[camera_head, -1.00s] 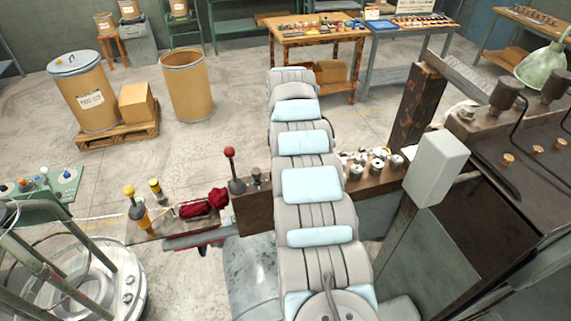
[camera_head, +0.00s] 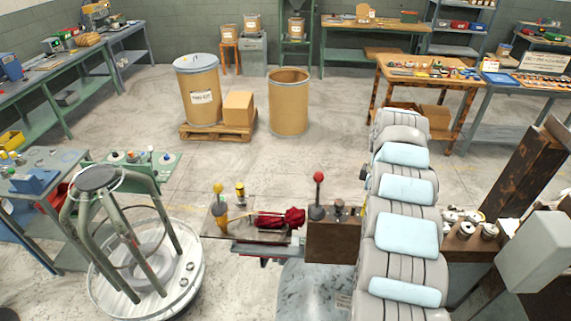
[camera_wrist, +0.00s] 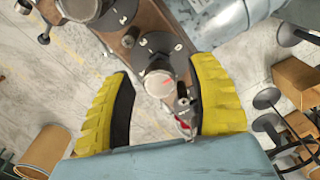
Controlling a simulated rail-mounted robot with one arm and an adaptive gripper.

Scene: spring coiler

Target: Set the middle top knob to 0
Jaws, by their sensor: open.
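In the head view, a brown control panel (camera_head: 332,242) runs behind my arm, with several grey knobs (camera_head: 465,229) to the right of the arm. In the wrist view, the panel (camera_wrist: 147,20) crosses the top and middle. A round grey knob with a red mark (camera_wrist: 160,84) lies between the fingers, and another grey knob (camera_wrist: 82,7) is at the top edge. My gripper (camera_wrist: 163,72) has yellow fingers spread wide around that knob in the picture; contact is not visible. My arm hides it in the head view.
A red-balled lever (camera_head: 318,190) stands up from the panel left of my arm. A small shelf with a red cloth (camera_head: 294,217) adjoins it. A pale grey box (camera_head: 536,250) stands to the right. A round metal stand (camera_head: 135,265) is at lower left.

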